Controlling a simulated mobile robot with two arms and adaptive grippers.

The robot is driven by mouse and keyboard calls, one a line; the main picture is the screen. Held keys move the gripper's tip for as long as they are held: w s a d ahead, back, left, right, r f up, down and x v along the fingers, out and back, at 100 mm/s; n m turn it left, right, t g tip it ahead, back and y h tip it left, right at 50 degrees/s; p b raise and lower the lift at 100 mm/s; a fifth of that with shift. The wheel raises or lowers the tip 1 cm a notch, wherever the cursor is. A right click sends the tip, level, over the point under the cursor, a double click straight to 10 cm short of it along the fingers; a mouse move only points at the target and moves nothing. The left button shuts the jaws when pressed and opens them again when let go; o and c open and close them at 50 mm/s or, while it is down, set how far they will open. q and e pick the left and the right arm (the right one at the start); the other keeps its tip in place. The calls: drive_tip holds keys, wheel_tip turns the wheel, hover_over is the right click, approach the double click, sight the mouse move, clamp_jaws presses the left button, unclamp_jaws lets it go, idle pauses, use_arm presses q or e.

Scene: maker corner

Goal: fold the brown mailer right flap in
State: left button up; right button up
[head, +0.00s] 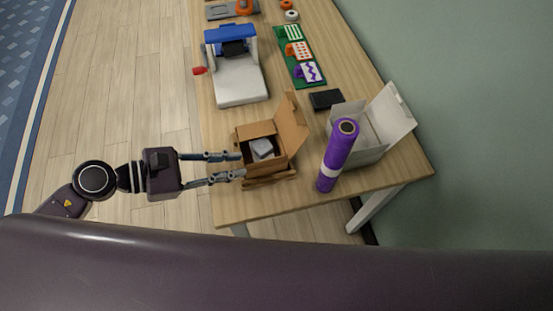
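The brown mailer (287,161) is an open cardboard box near the table's front edge. A tall flap (291,124) stands up on its right side. A flap at the back left (256,130) lies roughly flat over part of the opening, and another piece (270,181) sticks out low at the front. A grey item (262,148) sits inside. My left gripper (241,165) is at the box's left side, fingers apart and pointing right, with nothing visible between them. I cannot tell whether the fingertips touch the box. My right gripper is not in view.
A purple roll (339,155) stands right of the mailer, before an open white box (370,130). A black item (326,99) lies behind. A white and blue machine (238,78) and a green board (300,58) are further back. Bare table lies front left.

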sight(267, 161)
use_arm(q)
drive_tip(key=x, duration=0.2)
drive_tip(key=p+x, duration=0.1)
drive_tip(key=x, duration=0.2)
drive_tip(key=p+x, duration=0.1)
drive_tip(key=x, duration=0.1)
drive_tip(key=shift+w+d+r, duration=0.15)
drive_tip(key=shift+d, duration=0.3)
drive_tip(key=shift+w+d, duration=0.15)
drive_tip(key=shift+d, duration=0.15)
drive_tip(key=shift+d+f, duration=0.1)
drive_tip(key=shift+f, duration=0.15)
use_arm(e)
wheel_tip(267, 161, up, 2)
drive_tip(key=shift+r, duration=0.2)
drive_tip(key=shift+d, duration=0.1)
use_arm(q)
clamp_jaws()
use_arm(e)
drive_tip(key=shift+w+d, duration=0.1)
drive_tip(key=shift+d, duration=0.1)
